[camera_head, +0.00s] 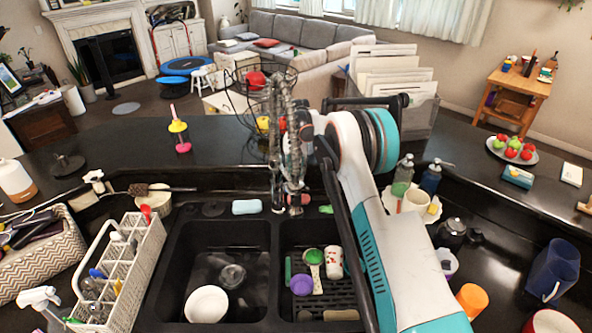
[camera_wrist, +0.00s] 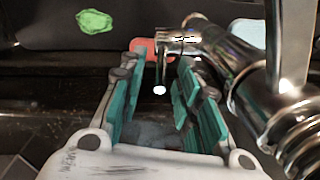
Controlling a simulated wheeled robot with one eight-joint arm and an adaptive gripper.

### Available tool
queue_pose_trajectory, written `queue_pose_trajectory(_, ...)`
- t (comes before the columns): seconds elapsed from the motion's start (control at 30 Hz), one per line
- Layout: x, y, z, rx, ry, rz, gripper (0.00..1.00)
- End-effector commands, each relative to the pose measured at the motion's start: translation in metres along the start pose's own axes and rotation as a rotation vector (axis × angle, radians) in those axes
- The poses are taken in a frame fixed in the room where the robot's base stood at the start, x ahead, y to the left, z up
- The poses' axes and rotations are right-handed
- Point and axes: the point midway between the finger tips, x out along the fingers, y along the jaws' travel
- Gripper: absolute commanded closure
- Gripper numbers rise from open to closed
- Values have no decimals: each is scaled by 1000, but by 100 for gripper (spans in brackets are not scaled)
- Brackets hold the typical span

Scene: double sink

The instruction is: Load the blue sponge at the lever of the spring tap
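A pale blue sponge (camera_head: 247,206) lies flat on the sink's back ledge, left of the tap. A pale patch (camera_wrist: 247,32) at the top right of the wrist view looks like the same sponge. The spring tap (camera_head: 275,120) stands upright behind the sinks; its chrome body (camera_wrist: 285,80) fills the right of the wrist view. Its thin lever (camera_wrist: 162,65), with a white tip, shows between the teal fingers of my gripper (camera_wrist: 152,85). My gripper is open and holds nothing; whether a finger touches the lever I cannot tell. In the head view my arm and the tap hide the fingers.
A green scrubber (camera_head: 325,209) and a red item (camera_wrist: 150,49) lie near the tap base. The left basin holds a white bowl (camera_head: 206,304); the right holds cups and a green-headed utensil (camera_head: 314,257). A white caddy (camera_head: 128,262) stands left. Bottles (camera_head: 402,176) stand right.

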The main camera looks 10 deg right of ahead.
Motion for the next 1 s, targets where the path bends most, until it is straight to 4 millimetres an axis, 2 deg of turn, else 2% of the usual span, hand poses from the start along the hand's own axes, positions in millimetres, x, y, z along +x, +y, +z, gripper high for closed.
queue_pose_trajectory(0.27, 2, 0, 0, 0, 0, 0, 70)
queue_pose_trajectory(0.3, 2, 0, 0, 0, 0, 0, 72)
queue_pose_trajectory(0.43, 2, 0, 0, 0, 0, 0, 100)
queue_pose_trajectory(0.77, 2, 0, 2, -1, 18, -3, 100)
queue_pose_trajectory(1.0, 2, 1, 10, -3, 122, -24, 100)
